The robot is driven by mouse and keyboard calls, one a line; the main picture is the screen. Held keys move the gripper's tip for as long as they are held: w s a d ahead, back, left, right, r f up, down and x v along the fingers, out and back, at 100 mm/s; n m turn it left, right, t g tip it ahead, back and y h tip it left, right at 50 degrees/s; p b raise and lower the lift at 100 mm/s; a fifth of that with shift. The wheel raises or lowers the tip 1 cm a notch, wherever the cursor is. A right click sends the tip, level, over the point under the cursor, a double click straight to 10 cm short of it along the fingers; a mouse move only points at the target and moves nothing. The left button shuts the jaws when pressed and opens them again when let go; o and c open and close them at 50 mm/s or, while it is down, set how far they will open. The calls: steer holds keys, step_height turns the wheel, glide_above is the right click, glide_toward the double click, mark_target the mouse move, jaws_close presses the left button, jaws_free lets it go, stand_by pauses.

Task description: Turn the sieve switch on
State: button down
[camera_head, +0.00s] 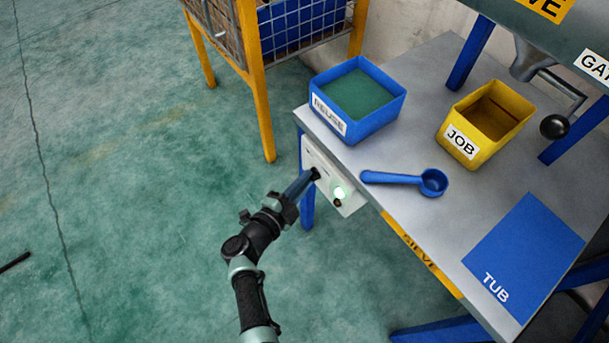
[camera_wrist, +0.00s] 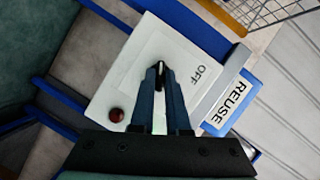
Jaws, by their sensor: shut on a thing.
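The sieve switch is a black knob (camera_wrist: 158,70) on a white panel (camera_wrist: 130,75) marked "OFF" on one side. In the head view the white panel (camera_head: 349,208) is on the table's front left edge. My gripper (camera_head: 312,176) reaches it from the front, and its blue fingers (camera_wrist: 160,74) are shut on the knob, one on each side. A lamp (camera_head: 340,193) on the panel glows green. A dark red, unlit lamp (camera_wrist: 117,115) sits near the panel's corner. The fingers hide part of the panel, so I cannot read the knob's exact angle.
A blue REUSE bin (camera_head: 385,128) stands on the table just behind the panel. A blue scoop (camera_head: 395,179), a yellow JOB bin (camera_head: 465,150) and a blue TUB mat (camera_head: 525,255) are also there. A yellow-framed mesh cage (camera_head: 258,95) stands behind left. The floor at left is mostly clear.

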stand_by(0.4)
steer(key=c, duration=0.9)
jaws_free()
steer(key=p+v, duration=0.4)
steer(key=v, duration=0.9)
